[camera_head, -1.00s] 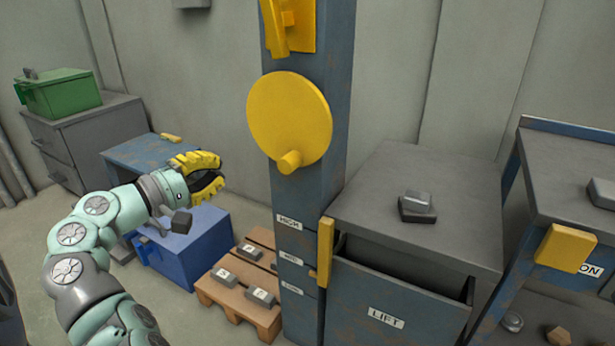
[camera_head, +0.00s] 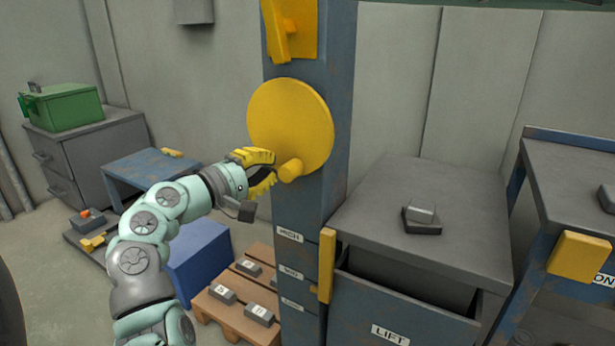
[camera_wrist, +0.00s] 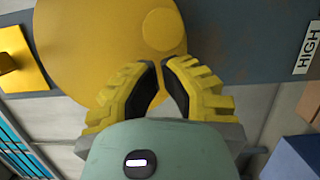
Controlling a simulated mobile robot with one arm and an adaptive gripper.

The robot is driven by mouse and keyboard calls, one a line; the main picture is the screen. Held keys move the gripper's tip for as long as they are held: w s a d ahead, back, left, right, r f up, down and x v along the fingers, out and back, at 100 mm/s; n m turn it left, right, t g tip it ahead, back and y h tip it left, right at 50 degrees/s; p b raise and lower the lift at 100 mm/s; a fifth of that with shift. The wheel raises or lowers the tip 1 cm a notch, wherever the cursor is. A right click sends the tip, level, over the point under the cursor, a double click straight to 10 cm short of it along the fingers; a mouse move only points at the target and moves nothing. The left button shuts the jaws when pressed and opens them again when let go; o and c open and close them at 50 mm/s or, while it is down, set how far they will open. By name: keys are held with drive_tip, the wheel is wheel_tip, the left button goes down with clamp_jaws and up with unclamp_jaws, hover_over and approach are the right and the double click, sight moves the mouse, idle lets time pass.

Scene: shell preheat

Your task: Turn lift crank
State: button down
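The lift crank is a round yellow disc (camera_head: 290,115) on the blue post, with a stubby yellow handle (camera_head: 291,171) sticking out near its lower edge. My gripper (camera_head: 275,166) is just left of the handle, its yellow fingers pointing at it. The fingers are apart and hold nothing. In the wrist view the disc (camera_wrist: 90,45) fills the upper left, and the round handle (camera_wrist: 163,29) shows just beyond the fingertips (camera_wrist: 162,68). I cannot tell whether the fingertips touch the handle.
The blue post (camera_head: 300,222) carries a HIGH label and a yellow lever (camera_head: 290,25) above the disc. A grey cabinet marked LIFT (camera_head: 420,220) stands right of it. A pallet with weights (camera_head: 235,315) and a blue box (camera_head: 200,262) lie below my arm.

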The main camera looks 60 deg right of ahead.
drive_tip(key=shift+s+r+p, duration=0.1)
drive_tip(key=shift+p, duration=0.3)
drive_tip(key=shift+s+n+p, duration=0.2)
drive_tip(key=shift+n+p, duration=0.5)
drive_tip(key=shift+p, duration=0.05)
drive_tip(key=shift+s+n+p, duration=0.15)
drive_tip(key=shift+n+p, duration=0.15)
drive_tip(key=shift+p, duration=0.2)
